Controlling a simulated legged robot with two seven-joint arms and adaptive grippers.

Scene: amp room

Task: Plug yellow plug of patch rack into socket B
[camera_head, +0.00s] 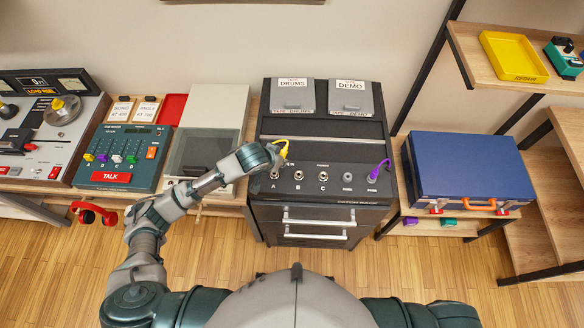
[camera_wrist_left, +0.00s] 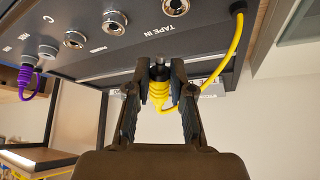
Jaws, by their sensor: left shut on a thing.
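The dark patch rack (camera_head: 318,205) stands in the middle of the head view, with a row of sockets on its sloped panel. Socket A (camera_head: 275,175), socket B (camera_head: 298,175) and socket C (camera_head: 323,176) are empty. My left gripper (camera_wrist_left: 160,75) is shut on the yellow plug (camera_wrist_left: 159,92), and its metal tip points at the panel. The plug is apart from the panel, nearest socket A (camera_wrist_left: 175,5); socket B also shows in the wrist view (camera_wrist_left: 115,22). The yellow cable (camera_head: 283,148) runs into the rack. My right gripper is out of view.
A purple plug (camera_head: 372,176) with its cable sits at the right end of the socket row, beside a grey socket (camera_head: 347,177). A blue case (camera_head: 468,172) stands right of the rack. A green keypad device (camera_head: 122,158) and a clear-lidded box (camera_head: 205,152) stand left.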

